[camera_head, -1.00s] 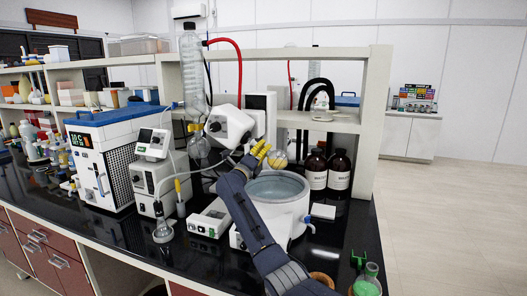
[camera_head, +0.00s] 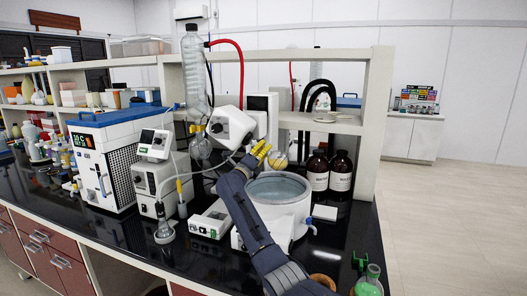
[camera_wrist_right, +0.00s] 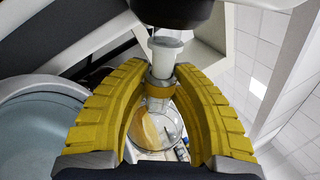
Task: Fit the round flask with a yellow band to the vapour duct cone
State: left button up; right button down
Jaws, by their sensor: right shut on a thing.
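My right gripper (camera_head: 263,151) has its yellow fingers shut around the neck of the round flask. The flask's clear bulb (camera_head: 279,160) shows just right of the fingertips, above the far rim of the bath. In the right wrist view the fingers (camera_wrist_right: 160,100) close on the neck at the yellow band (camera_wrist_right: 159,89). The flask (camera_wrist_right: 155,128) is below them, with a pale frosted tube (camera_wrist_right: 165,55) above the band. A dark round part (camera_wrist_right: 172,10) is above that tube; I cannot tell whether they touch. The vapour duct cone cannot be made out. My left gripper is out of view.
The white heating bath (camera_head: 281,207) stands under my right wrist; its rim is also in the wrist view (camera_wrist_right: 38,120). The white evaporator head (camera_head: 229,126) is left of the gripper. Two brown bottles (camera_head: 340,175) stand to the right.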

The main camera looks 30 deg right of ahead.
jog(key=shift+w+a+r, duration=0.75)
jog(key=shift+w+r, duration=0.05)
jog(key=shift+w, duration=0.15)
dwell(3.6)
jog(key=c, duration=1.1)
grip_release()
jog(key=shift+a, duration=0.1)
jog(key=shift+f, duration=0.1)
jog(key=shift+s+a+f, duration=0.1)
jog(key=shift+a+f, duration=0.05)
jog(key=shift+a, duration=0.05)
jog(key=v, duration=1.1)
jog(key=shift+s+a, duration=0.1)
jog(key=shift+a, duration=0.05)
jog(key=shift+a, duration=0.1)
